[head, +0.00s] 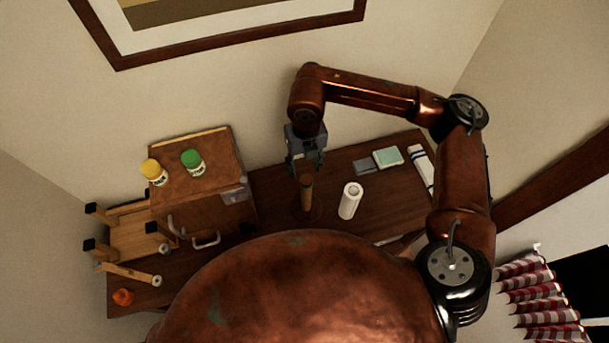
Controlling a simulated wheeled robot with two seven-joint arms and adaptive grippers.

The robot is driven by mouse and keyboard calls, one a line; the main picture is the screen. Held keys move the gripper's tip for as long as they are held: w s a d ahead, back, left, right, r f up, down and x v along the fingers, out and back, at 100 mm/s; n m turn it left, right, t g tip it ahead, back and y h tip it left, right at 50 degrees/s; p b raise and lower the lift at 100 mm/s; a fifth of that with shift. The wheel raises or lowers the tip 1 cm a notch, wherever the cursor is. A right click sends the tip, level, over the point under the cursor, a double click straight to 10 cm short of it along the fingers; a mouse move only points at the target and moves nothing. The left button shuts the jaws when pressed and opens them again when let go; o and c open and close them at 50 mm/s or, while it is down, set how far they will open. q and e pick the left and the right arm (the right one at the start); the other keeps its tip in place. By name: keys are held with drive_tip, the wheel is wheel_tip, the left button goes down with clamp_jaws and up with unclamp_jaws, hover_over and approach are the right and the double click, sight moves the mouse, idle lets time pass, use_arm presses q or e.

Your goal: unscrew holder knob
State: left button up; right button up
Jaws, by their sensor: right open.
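An upright brown wooden post (307,196), which looks like the holder, stands on the dark wooden counter (275,186). My right gripper (306,169) points down right above the post's top end. Its jaws are open, and I cannot tell whether they touch the post. The knob cannot be made out clearly; the top of the post is close under the fingers. My left gripper is not in view.
A wooden cabinet (216,154) on the left bears a yellow-capped jar (154,172) and a green-capped jar (193,162). A wooden rack (128,232) and an orange item (123,297) are further left. A pale green box (388,157) and a striped towel (421,168) lie right.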

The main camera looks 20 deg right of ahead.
sight(306, 179)
drive_tip(key=shift+w+d+f, duration=0.1)
drive_tip(key=shift+w+d, duration=0.05)
drive_tip(key=shift+d, duration=0.2)
drive_tip(key=shift+f+b, duration=1.25)
drive_tip(key=shift+f, duration=2.15)
drive_tip(key=shift+c, duration=0.5)
drive_tip(key=c, duration=0.9)
drive_tip(key=shift+o, duration=0.2)
drive_tip(key=shift+n+b, duration=1.65)
drive_tip(key=shift+n, duration=0.15)
drive_tip(key=shift+n+b, duration=0.85)
drive_tip(key=shift+n, duration=0.35)
